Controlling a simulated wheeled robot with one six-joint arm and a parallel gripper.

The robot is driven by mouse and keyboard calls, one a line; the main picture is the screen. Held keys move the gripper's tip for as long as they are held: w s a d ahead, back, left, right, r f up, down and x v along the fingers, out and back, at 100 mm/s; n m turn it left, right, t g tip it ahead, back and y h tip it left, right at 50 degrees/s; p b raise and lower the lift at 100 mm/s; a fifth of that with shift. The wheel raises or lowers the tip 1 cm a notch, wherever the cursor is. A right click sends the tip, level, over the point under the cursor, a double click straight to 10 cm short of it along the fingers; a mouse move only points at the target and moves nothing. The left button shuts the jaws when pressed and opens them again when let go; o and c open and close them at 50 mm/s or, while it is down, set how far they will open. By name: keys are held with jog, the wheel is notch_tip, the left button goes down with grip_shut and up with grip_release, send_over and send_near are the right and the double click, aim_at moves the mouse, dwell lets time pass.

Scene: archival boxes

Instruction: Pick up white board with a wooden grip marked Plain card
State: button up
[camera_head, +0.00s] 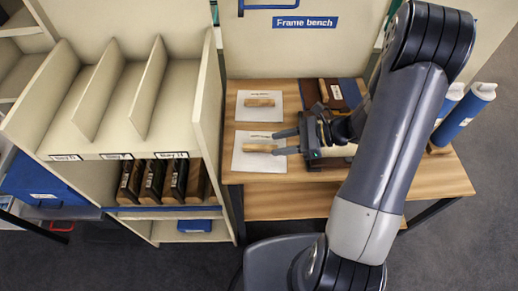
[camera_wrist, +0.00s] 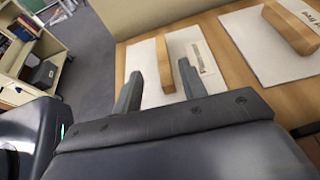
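Two white boards with wooden grips lie flat on the wooden bench. The nearer board (camera_head: 240,163) has a light wooden grip (camera_head: 260,148); the farther board (camera_head: 246,113) has a similar grip (camera_head: 259,102). Both carry small printed labels that I cannot read, so I cannot tell which says Plain card. My gripper (camera_head: 276,143) is open and empty, reaching in from the right over the nearer board. In the wrist view the nearer board's grip (camera_wrist: 163,62) appears between the spread fingers (camera_wrist: 160,72); contact is not clear. The farther board (camera_wrist: 255,35) lies to the right.
Dark binders or boxes (camera_head: 333,92) lie behind my gripper on the bench. A cream shelf unit (camera_head: 205,120) with dark boxes (camera_head: 152,181) stands close to the bench's left edge.

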aim_at(256, 146)
jog(key=shift+w+p+x, duration=0.2)
jog(key=shift+p+x, duration=0.2)
jog(key=shift+x, duration=3.15)
jog(key=shift+r, duration=0.15)
grip_shut()
